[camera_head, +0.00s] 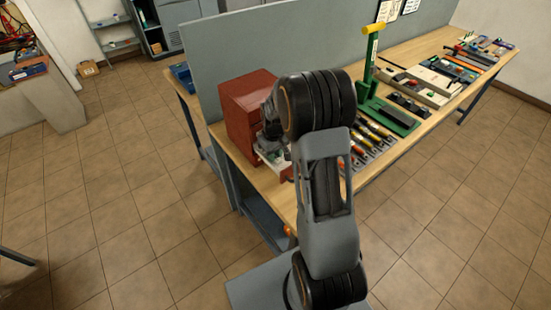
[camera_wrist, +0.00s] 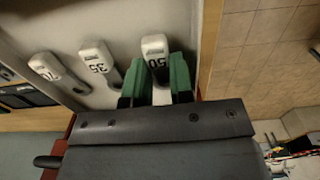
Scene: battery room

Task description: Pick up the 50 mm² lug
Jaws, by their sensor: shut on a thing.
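The 50 mm² lug (camera_wrist: 155,45) is a pale metal piece marked "50" in the wrist view. My gripper (camera_wrist: 158,62) has its two green fingers on either side of the lug's narrower part, shut on it. The lug is in line with two others on a light grey surface (camera_wrist: 115,20); I cannot tell whether it is clear of that surface.
Lugs marked "35" (camera_wrist: 97,62) and "70" (camera_wrist: 44,66) stand to the left of the held one. The red drawer cabinet (camera_head: 240,110) is close beside my gripper. A grey panel (camera_head: 270,42) runs behind the bench (camera_head: 420,50). Tools and a green press (camera_head: 370,60) lie farther right.

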